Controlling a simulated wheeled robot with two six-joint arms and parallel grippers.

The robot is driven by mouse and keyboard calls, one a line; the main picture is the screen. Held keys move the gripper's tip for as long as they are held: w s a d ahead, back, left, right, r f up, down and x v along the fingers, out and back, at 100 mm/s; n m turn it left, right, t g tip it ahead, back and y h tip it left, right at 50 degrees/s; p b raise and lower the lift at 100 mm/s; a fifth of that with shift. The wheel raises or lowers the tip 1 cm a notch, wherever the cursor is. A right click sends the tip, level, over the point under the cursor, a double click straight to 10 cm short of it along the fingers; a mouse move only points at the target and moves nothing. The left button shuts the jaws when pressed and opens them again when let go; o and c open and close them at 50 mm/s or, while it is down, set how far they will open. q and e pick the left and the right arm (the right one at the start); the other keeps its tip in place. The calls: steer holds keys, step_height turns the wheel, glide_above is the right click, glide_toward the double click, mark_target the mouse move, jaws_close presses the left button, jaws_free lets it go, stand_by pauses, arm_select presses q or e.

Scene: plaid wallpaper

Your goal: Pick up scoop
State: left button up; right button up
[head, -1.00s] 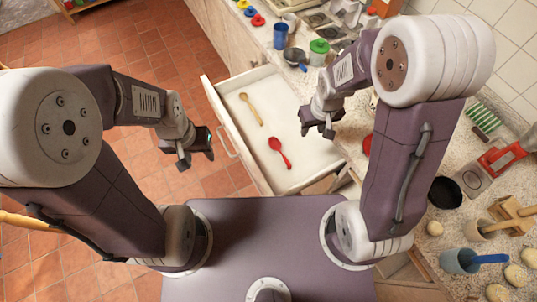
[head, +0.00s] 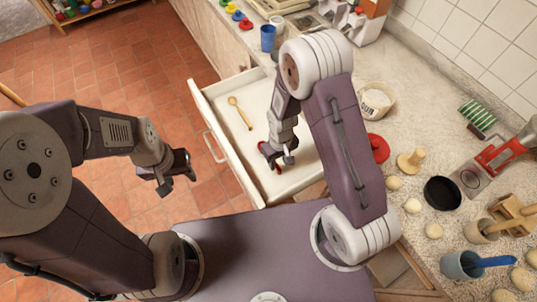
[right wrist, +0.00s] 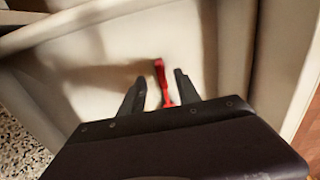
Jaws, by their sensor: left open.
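A red spoon-like scoop (head: 263,147) lies in the open white drawer (head: 246,175), partly hidden by my right gripper (head: 279,158). In the right wrist view the red scoop (right wrist: 160,73) lies between the two dark, parted fingers of my right gripper (right wrist: 160,87). I cannot tell whether the fingers touch it. A wooden spoon (head: 240,112) lies in the drawer, further back. My left gripper (head: 176,182) is open and empty, over the tiled floor left of the drawer.
The drawer's walls stand up around the right gripper. The counter (head: 400,112) to the right holds a white bowl (head: 375,101), a black pan (head: 442,193), a red lid (head: 377,148) and a blue-handled tool (head: 490,262). The floor on the left is free.

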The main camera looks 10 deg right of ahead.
mark_target(278, 167)
step_height(278, 167, down, 4)
jaws_close()
stand_by(1.5)
